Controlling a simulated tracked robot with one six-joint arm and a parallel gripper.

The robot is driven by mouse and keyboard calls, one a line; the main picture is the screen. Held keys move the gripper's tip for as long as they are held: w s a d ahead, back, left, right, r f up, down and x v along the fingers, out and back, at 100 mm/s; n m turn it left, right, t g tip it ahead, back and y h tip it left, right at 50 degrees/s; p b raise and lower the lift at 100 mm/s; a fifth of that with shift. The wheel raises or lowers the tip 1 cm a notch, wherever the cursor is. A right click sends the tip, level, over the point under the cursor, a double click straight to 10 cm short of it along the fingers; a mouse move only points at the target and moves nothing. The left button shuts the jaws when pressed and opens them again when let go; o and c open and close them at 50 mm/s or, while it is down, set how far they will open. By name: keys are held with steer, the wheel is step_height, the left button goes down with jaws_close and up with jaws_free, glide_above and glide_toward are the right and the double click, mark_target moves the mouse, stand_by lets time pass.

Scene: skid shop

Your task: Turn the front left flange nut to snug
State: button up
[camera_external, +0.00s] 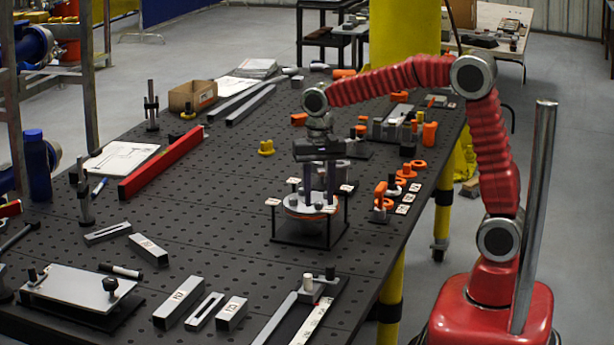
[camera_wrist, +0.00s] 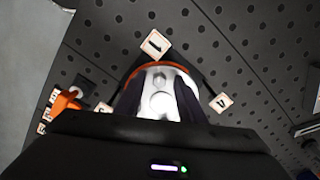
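The flange (camera_external: 296,209) is a pale metal disc with an orange rim, held in a black frame (camera_external: 309,240) on the bench. My gripper (camera_external: 319,198) points down over it, with its two dark fingers apart. In the wrist view the silver flange (camera_wrist: 171,74) shows between the fingers of my gripper (camera_wrist: 160,108), with pale round nut shapes on it. I cannot tell which nut is the front left one. White number tags stand around the flange, among them tag 1 (camera_wrist: 155,44) and tag 4 (camera_wrist: 221,102). The fingers and gripper body hide part of the flange; contact is unclear.
The black perforated bench (camera_external: 205,225) has free room left of the flange. Orange parts (camera_external: 381,190) and small tags lie close on its right.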

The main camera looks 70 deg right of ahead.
step_height(320, 180, up, 13)
stand_by(0.5)
stand_by(0.4)
steer(key=n+t, duration=0.1)
steer(key=n, duration=0.5)
glide_toward(316, 203)
steer(key=s, duration=0.2)
steer(key=s+a+f+n+t, duration=0.1)
steer(key=s+n+t, duration=0.1)
steer(key=s, duration=0.7)
steer(key=s+a+f+n+t, duration=0.1)
steer(key=s+f+n+t, duration=0.1)
steer(key=s, duration=0.8)
steer(key=shift+s+a+n+t, duration=0.15)
steer(key=shift+a+n+t, duration=0.2)
steer(key=shift+n, duration=0.45)
